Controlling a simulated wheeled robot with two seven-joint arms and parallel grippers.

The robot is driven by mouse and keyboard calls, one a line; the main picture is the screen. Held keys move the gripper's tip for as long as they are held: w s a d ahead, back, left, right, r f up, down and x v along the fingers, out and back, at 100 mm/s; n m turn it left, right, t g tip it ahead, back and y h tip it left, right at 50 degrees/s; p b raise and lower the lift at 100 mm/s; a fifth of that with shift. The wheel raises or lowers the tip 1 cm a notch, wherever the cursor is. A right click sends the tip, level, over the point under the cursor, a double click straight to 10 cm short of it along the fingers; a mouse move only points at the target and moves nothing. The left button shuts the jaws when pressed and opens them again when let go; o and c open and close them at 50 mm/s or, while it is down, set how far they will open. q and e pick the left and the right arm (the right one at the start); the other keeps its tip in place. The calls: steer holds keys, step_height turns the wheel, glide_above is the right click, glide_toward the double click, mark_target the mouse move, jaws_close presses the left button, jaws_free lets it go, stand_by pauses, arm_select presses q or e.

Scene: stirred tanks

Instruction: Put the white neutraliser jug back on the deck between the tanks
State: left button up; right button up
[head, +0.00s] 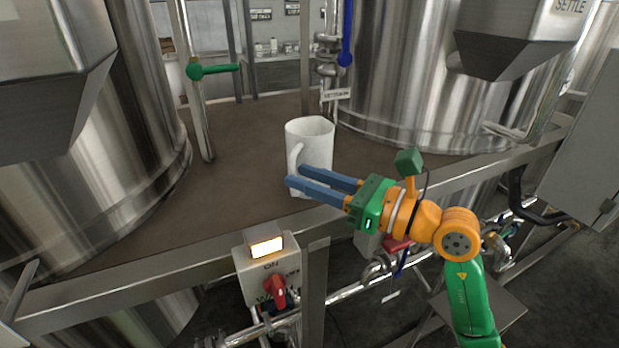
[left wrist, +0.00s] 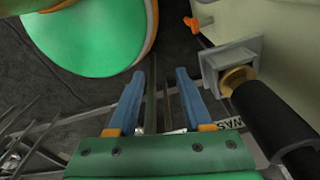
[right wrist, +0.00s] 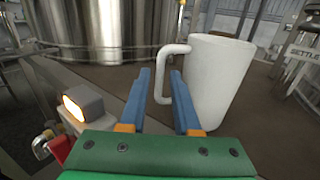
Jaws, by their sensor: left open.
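The white neutraliser jug (head: 309,135) stands upright on the brown deck (head: 245,135) between the tanks, near the deck's front edge. Its handle faces left in the right wrist view, where the jug (right wrist: 218,80) stands right of the fingers. My right gripper (head: 296,176) reaches in from the right in the head view, its blue fingers across the jug's lower front. In the right wrist view the fingers (right wrist: 160,72) are apart, and the handle's upright bar shows between their tips. My left gripper (left wrist: 160,75) is open and empty in the left wrist view, away from the jug.
Large steel tanks stand left (head: 95,165) and right (head: 415,80) of the deck. A green-handled valve (head: 215,70) and a blue-handled valve (head: 346,35) rise behind. A switch box (head: 266,270) with a lit lamp hangs below the front rail. Deck left of the jug is clear.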

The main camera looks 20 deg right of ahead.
steer(key=shift+o, duration=0.3)
steer(key=shift+r, duration=0.2)
steer(key=shift+s+d+f, duration=0.15)
steer(key=shift+s+d, duration=0.05)
steer(key=b+v, duration=0.4)
steer(key=v, duration=0.7)
steer(key=shift+s, duration=0.25)
steer(key=shift+d, duration=0.15)
